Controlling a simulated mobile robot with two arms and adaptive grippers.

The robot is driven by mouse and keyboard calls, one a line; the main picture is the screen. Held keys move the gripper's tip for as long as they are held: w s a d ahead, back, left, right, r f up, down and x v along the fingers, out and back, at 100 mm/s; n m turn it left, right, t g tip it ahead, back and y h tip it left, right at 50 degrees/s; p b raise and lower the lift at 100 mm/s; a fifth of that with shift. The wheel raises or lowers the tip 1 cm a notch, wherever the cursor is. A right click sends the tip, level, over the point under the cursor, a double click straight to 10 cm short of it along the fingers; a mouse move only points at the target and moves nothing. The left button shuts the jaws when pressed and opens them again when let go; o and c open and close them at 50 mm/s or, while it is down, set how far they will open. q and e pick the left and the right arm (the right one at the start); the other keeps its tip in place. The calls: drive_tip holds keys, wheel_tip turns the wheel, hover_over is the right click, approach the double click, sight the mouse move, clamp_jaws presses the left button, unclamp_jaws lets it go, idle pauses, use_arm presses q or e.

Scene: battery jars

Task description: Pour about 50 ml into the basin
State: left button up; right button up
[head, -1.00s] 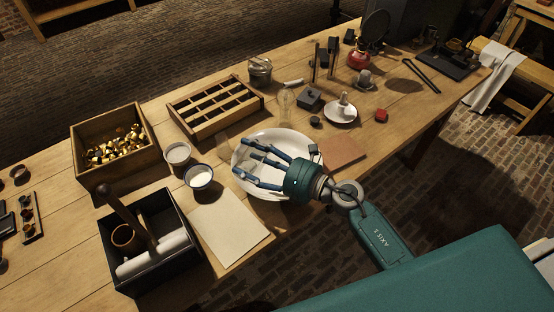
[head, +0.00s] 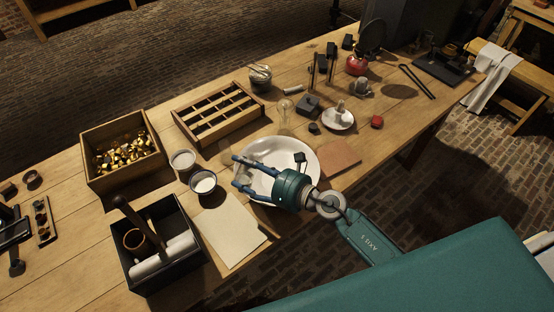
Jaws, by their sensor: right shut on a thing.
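The white basin (head: 308,152) is a wide, shallow round dish near the front edge of the table. My right gripper (head: 236,171) is over its left part, with its fingers pointing left past the rim. It is shut on a clear glass vessel (head: 251,173), which is very hard to make out between the fingers against the white basin. Its fill level and any liquid in the basin cannot be read. Another faint clear glass shape (head: 226,150) shows just beyond the fingertips. My left gripper is not in view.
Two small bowls (head: 183,160) stand left of the basin, one with white contents. A paper sheet (head: 228,236), black caddy (head: 165,270), wooden divided tray (head: 217,113) and box of brass pieces (head: 125,155) surround them. A glass flask (head: 285,122) stands behind the basin.

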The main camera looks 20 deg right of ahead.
sight(236, 177)
drive_tip(key=n+p, duration=0.1)
drive_tip(key=p, duration=0.1)
drive_tip(key=a+h+p, duration=0.1)
drive_tip(key=p, duration=0.1)
drive_tip(key=a+n+p, duration=0.1)
drive_tip(key=p, duration=0.1)
drive_tip(key=shift+s+a+r+n+h, duration=0.15)
drive_tip(key=shift+s+r+n+h, duration=0.15)
drive_tip(key=shift+s, duration=0.05)
drive_tip(key=shift+a+f+n+p, duration=0.25)
drive_tip(key=shift+n+p, duration=0.05)
drive_tip(key=shift+p, duration=0.55)
drive_tip(key=shift+s+a+f+n+h+p, duration=0.15)
drive_tip(key=shift+f+n+h+p, duration=0.15)
drive_tip(key=shift+h, duration=0.1)
